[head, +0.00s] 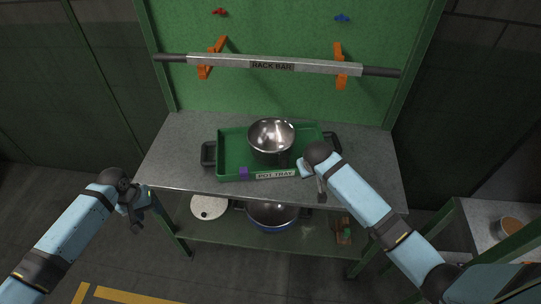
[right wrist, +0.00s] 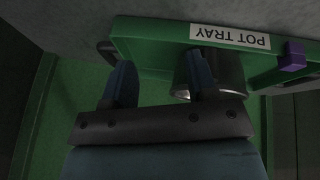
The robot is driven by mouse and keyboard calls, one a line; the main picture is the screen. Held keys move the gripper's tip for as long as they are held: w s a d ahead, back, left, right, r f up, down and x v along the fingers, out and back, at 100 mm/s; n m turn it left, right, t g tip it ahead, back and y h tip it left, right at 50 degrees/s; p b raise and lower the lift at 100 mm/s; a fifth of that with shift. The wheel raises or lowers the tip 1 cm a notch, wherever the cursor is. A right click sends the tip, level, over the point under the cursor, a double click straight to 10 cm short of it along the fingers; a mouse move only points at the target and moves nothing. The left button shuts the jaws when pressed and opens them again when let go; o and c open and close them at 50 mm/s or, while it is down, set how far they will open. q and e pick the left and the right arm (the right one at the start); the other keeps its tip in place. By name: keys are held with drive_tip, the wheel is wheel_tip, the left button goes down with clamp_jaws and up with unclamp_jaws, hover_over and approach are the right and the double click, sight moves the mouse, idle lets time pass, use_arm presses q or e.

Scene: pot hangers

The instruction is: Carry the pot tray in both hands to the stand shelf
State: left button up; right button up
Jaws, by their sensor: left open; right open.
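The green pot tray (head: 228,143) stands on the grey worktop with a steel pot (head: 271,134) in it. It has a black handle at the left end (head: 208,153) and one at the right end (head: 335,141). My right gripper (head: 313,179) is open and empty over the tray's front right corner; the arm hides part of that corner. In the right wrist view its spread fingers (right wrist: 160,82) are in front of the tray (right wrist: 160,37), with the pot (right wrist: 226,72) partly behind one finger. My left gripper (head: 133,212) is open and empty, left of the worktop and apart from the tray.
A lower shelf (head: 318,231) holds a white disc (head: 209,207), a blue-bottomed pan (head: 272,215) and small items at right. A rack bar (head: 272,66) with orange hooks crosses above the worktop (head: 178,145). Another table (head: 480,215) with a pot stands at right.

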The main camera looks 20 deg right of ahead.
drive_tip(key=v, duration=0.8)
drive_tip(key=shift+r, duration=0.4)
